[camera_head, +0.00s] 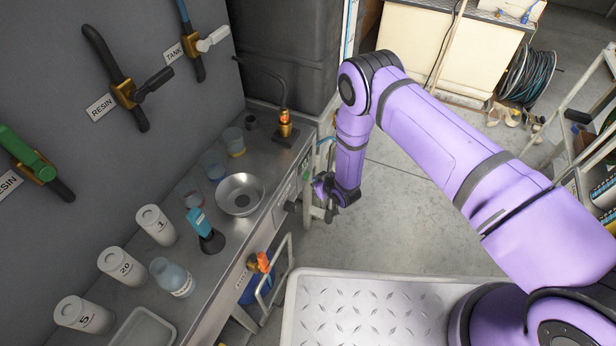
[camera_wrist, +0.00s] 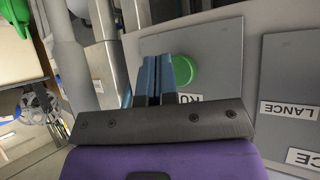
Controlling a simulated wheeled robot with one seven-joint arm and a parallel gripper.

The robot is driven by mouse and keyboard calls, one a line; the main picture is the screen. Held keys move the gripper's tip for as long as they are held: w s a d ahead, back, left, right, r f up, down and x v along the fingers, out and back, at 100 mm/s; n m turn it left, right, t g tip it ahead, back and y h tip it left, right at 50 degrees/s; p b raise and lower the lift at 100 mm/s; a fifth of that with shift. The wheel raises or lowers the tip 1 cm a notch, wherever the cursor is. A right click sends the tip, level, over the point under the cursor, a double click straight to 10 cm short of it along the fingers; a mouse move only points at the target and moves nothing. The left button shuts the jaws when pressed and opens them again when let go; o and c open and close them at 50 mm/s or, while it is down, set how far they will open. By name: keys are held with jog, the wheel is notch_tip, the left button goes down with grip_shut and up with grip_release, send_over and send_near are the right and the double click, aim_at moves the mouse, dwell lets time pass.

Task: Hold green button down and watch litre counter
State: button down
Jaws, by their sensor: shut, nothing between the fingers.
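A round green button (camera_wrist: 185,70) sits on a grey panel (camera_wrist: 222,50) in the wrist view. A white label (camera_wrist: 190,98), partly hidden and reading "RU", is below it. My gripper (camera_wrist: 160,62) is shut and empty, its blue fingers just left of the button and overlapping its left edge in the picture. I cannot tell whether they touch it. I cannot make out a litre counter in either view.
The bench holds a steel bowl (camera_head: 241,194), a teal-headed device (camera_head: 198,220), several cups and numbered white containers. An orange-handled valve (camera_head: 262,262) stands by the bench front. A second panel (camera_wrist: 292,70) labelled "LANCE" is at right in the wrist view. Floor right of my gripper is clear.

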jog(key=shift+d, duration=0.1)
jog(key=d, duration=0.1)
jog(key=s+d, duration=0.1)
jog(key=d, duration=0.2)
jog(key=shift+s+d, duration=0.25)
jog(key=shift+s, duration=0.15)
dwell(0.6)
